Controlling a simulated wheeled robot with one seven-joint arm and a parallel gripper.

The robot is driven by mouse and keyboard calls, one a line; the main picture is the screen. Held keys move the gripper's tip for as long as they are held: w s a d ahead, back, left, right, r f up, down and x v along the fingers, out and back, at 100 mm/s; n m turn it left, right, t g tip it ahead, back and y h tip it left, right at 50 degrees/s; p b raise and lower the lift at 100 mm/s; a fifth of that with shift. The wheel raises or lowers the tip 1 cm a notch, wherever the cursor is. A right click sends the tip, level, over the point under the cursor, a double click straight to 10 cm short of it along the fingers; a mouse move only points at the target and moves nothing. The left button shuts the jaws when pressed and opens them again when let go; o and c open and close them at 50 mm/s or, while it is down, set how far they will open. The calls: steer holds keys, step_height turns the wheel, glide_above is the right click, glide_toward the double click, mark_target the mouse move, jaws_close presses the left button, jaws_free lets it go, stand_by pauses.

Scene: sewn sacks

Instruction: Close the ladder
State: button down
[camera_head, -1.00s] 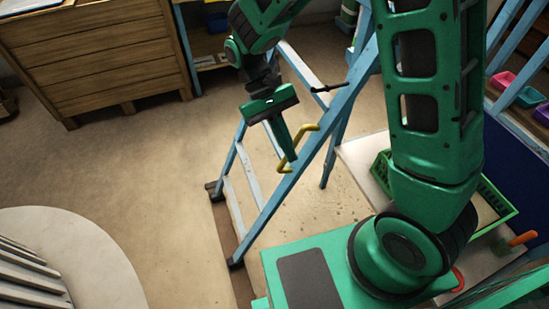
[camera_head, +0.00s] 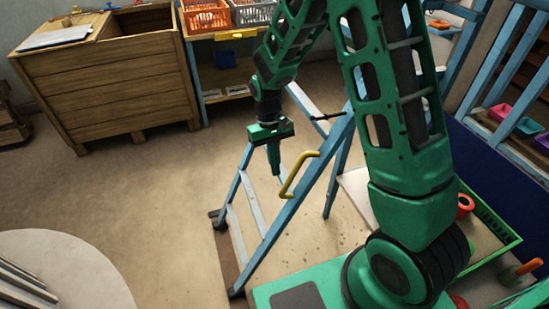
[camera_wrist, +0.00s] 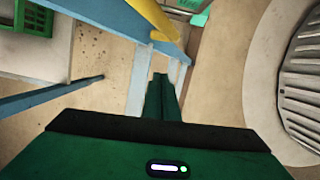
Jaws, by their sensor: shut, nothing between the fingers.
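The blue ladder (camera_head: 297,205) stands with its legs spread apart on the floor, with pale steps between its rails. A yellow handle (camera_head: 300,175) is fixed to its near rail. My green gripper (camera_head: 274,170) points down beside the handle, to its left in the head view, with its fingers together and empty. In the wrist view the shut fingers (camera_wrist: 162,98) are over the pale steps, and the yellow handle (camera_wrist: 152,18) and blue rail (camera_wrist: 115,25) lie ahead of them. I see no contact between fingers and handle.
A wooden chest (camera_head: 110,80) stands at the back left, beside shelves with orange and grey baskets (camera_head: 206,14). A round pale table (camera_head: 60,265) is at the lower left. A green crate (camera_head: 490,225) is at the right. The floor left of the ladder is clear.

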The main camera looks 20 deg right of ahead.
glide_above(282, 184)
steer(key=a, duration=0.2)
steer(key=w+x, duration=0.1)
steer(key=x, duration=0.3)
steer(key=s, duration=0.4)
steer(key=shift+s+r, duration=0.25)
steer(key=shift+s, duration=0.05)
steer(key=shift+s, duration=0.15)
